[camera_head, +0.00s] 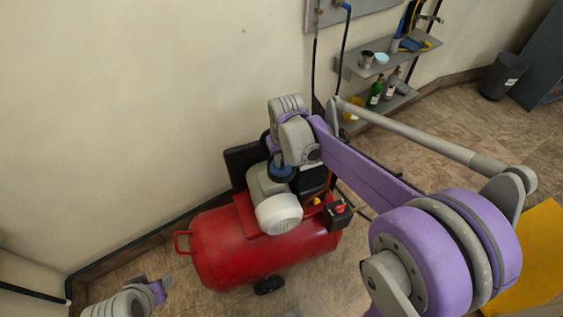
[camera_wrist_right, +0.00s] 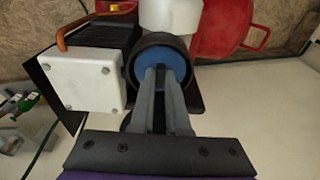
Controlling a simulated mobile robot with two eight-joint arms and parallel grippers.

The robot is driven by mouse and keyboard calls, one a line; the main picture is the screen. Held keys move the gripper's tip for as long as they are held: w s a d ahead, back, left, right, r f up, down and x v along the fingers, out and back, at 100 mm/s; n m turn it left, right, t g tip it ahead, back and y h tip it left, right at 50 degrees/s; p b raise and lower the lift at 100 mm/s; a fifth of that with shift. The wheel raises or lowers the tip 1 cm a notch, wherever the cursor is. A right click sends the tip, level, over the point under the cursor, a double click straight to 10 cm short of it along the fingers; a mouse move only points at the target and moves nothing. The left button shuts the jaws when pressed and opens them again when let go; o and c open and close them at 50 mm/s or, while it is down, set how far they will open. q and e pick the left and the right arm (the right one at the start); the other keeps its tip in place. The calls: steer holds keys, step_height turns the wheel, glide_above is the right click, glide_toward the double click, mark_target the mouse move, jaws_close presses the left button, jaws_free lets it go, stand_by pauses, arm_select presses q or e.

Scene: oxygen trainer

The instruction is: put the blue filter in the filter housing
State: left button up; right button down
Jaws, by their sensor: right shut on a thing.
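My right gripper (camera_head: 280,160) reaches down over the compressor and is shut on the blue filter (camera_head: 283,171). In the right wrist view the fingers (camera_wrist_right: 162,84) meet on the round blue filter (camera_wrist_right: 179,54). The black round filter housing (camera_wrist_right: 146,43) frames the filter as a ring; the filter is in or directly over its mouth, and I cannot tell how deep. The fingers hide part of both. My left gripper (camera_head: 162,287) is low at the left in the head view, away from the compressor; its jaw opening is unclear.
The red compressor tank (camera_head: 245,250) stands on the tiled floor by the wall, with a pale motor (camera_head: 279,213) on top. A white box (camera_wrist_right: 82,80) sits close beside the housing. Wall shelves (camera_head: 390,58) hold bottles and cans. A dark bin (camera_head: 502,76) stands at the far right.

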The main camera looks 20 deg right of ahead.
mark_target(284, 171)
steer(key=shift+f, duration=0.45)
steer(key=shift+f, duration=0.15)
steer(key=c, duration=0.9)
jaws_free()
steer(key=shift+r, duration=0.3)
step_height(284, 171, up, 11)
steer(key=s, duration=0.2)
steer(key=s+a+f+t, duration=0.1)
steer(key=s+f, duration=0.2)
steer(key=s, duration=0.2)
steer(key=s+a+f+t, duration=0.1)
steer(key=s+f, duration=0.2)
steer(key=s, duration=0.3)
steer(key=s+a+f+t+p, duration=0.1)
steer(key=s+f, duration=0.2)
steer(key=s, duration=0.3)
steer(key=shift+s+a+n+t, duration=0.25)
steer(key=shift+a+n+t, duration=0.05)
